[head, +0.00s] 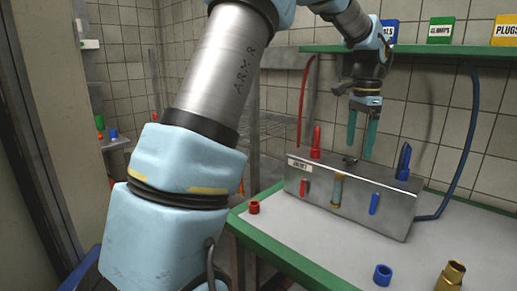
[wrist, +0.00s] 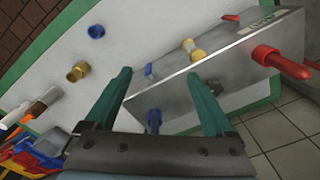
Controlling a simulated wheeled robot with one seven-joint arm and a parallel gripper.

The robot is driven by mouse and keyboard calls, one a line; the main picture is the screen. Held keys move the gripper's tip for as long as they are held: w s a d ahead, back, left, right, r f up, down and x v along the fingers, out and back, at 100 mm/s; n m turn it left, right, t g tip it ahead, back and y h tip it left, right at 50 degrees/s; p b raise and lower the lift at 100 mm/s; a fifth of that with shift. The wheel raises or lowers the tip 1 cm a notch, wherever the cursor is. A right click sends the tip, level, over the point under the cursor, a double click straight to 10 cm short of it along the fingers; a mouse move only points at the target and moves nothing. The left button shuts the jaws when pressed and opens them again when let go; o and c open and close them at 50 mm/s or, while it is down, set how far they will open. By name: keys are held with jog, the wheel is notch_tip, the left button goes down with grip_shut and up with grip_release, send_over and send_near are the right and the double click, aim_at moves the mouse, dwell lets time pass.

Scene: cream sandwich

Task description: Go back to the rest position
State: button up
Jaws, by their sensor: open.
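My gripper (head: 361,133) hangs from my arm with its two teal fingers pointing down. It is above the grey metal box (head: 392,209), near its back edge, and a little clear of its top as far as I can tell. In the wrist view the fingers of my gripper (wrist: 158,76) are spread apart with nothing held between them. The box (wrist: 222,75) lies beyond and beneath them there. My arm crosses the left and middle of the head view and hides part of the room.
The box carries red handles (head: 303,187) and blue ones (head: 374,204). A red ring (head: 253,207), a blue ring (head: 383,275) and a brass fitting (head: 451,275) stand on the green-edged table (head: 300,241). A shelf (head: 440,49) with bins overhangs behind; red and blue hoses run down.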

jog(key=s+a+f+n, duration=0.4)
jog(key=a+n, duration=0.1)
jog(key=a, duration=0.6)
jog(key=s+a+f+n+t, duration=0.1)
jog(key=s+a+f+n, duration=0.3)
jog(key=a, duration=0.6)
jog(key=s+a+f+n, duration=0.4)
jog(key=a+f+n, duration=0.1)
jog(key=a, duration=0.6)
jog(key=shift+a+n, duration=0.3)
